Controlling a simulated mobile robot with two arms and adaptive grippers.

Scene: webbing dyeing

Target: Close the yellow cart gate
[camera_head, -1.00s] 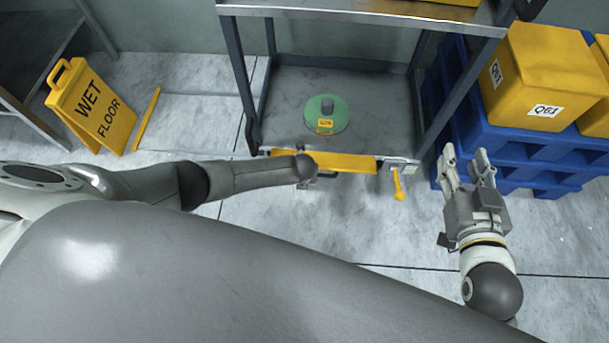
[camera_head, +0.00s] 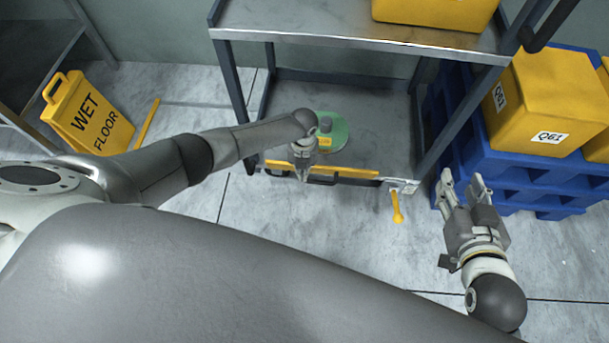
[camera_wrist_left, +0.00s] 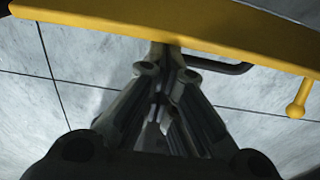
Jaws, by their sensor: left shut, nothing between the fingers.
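The yellow cart gate (camera_head: 350,173) runs along the front edge of the cart's lower shelf, showing as a narrow band with a dark handle (camera_head: 322,181) below it. It crosses the top of the left wrist view (camera_wrist_left: 225,32), with the handle (camera_wrist_left: 235,68) under it. A yellow knobbed lever (camera_head: 397,207) hangs at the gate's right end. My left gripper (camera_head: 303,178) points down at the gate's left part, shut and empty; its fingers (camera_wrist_left: 160,58) meet close to the gate, and contact is unclear. My right gripper (camera_head: 465,182) is open and empty, right of the cart.
A green disc (camera_head: 338,135) lies on the cart's lower shelf (camera_head: 380,115). Blue pallets (camera_head: 510,170) with yellow boxes (camera_head: 545,95) stand close right of the cart. A wet-floor sign (camera_head: 88,115) stands left. The floor before the cart is clear.

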